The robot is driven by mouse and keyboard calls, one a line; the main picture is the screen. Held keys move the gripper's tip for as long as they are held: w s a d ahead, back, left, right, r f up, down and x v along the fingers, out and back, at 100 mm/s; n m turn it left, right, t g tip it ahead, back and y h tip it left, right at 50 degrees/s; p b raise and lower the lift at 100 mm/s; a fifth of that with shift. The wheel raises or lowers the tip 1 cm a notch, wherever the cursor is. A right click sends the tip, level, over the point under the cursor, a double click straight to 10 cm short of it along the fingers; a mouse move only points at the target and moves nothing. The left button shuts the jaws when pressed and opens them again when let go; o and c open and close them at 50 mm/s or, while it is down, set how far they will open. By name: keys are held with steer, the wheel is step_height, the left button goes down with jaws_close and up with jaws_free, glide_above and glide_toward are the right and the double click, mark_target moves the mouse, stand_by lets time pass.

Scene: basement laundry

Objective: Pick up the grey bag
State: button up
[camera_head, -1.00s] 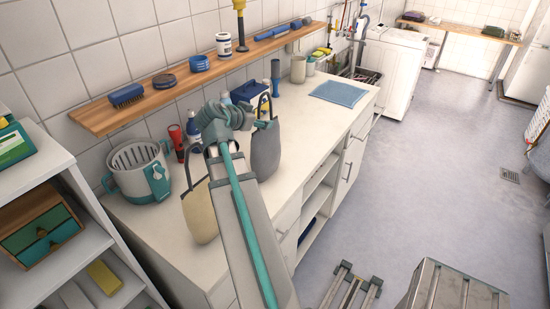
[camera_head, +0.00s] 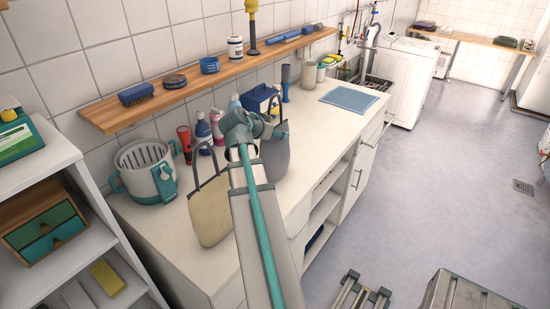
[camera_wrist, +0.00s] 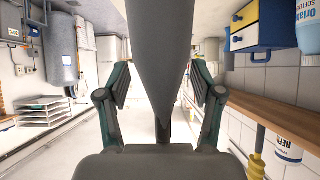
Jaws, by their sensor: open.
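The grey bag (camera_head: 277,158) stands upright on the white counter, partly hidden behind my arm, its dark handle rising above it. In the wrist view the grey bag (camera_wrist: 160,40) fills the top middle, inverted, and narrows to its handle between my fingers. My gripper (camera_wrist: 161,78) is open, one finger on each side of the bag's upper part. The frames do not show clear contact. In the head view my wrist hides the fingers.
A beige bag (camera_head: 209,210) stands close by at the left. A grey-teal bucket (camera_head: 146,178), bottles (camera_head: 203,131) and a blue box (camera_head: 259,99) are behind. A wooden shelf (camera_head: 190,83) runs along the wall above.

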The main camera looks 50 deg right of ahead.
jaws_close()
steer(key=shift+r, duration=0.15)
stand_by(0.4)
